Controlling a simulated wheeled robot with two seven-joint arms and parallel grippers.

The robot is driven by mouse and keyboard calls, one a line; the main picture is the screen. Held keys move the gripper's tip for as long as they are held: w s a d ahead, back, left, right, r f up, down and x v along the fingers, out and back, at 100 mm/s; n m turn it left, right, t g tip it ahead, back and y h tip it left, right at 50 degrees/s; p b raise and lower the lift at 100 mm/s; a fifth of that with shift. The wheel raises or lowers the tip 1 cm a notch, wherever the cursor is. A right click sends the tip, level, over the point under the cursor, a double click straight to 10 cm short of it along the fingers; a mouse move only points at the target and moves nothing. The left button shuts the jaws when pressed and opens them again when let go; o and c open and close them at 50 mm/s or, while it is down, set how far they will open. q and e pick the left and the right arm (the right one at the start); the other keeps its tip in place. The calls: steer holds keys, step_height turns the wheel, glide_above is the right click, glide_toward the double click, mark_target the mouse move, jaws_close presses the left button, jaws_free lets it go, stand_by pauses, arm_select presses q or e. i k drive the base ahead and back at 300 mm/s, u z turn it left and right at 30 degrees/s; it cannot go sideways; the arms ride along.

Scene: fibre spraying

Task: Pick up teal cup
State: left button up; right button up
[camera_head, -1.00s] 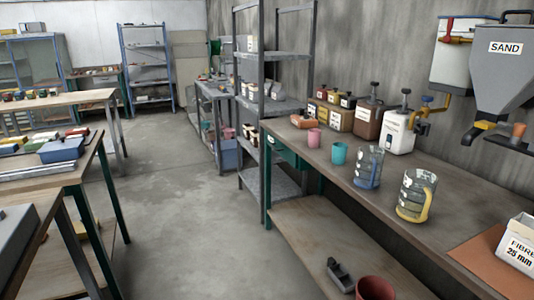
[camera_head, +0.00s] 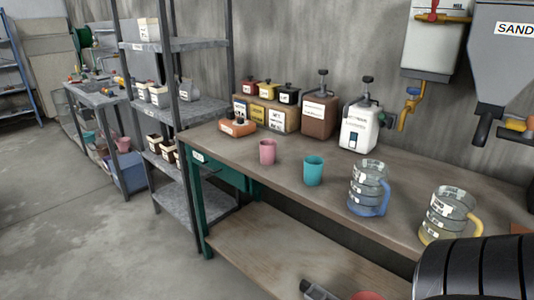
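The teal cup (camera_head: 313,170) stands upright on the wooden workbench (camera_head: 225,142), near its front edge. A pink cup (camera_head: 267,152) stands to its left, and a clear jug with a blue handle (camera_head: 368,188) to its right. Nothing covers the teal cup. A black ribbed part of my own arm shows at the lower right.
A jug with a yellow handle (camera_head: 449,214) stands further right. A white dispenser (camera_head: 359,127), a brown dispenser (camera_head: 319,116) and an orange object (camera_head: 238,127) stand behind. A metal shelf rack (camera_head: 187,110) is at the bench's left. The floor (camera_head: 90,235) at left is clear.

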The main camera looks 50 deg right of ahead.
mark_target(313, 171)
steer(key=i, duration=1.85)
steer(key=z, duration=2.3)
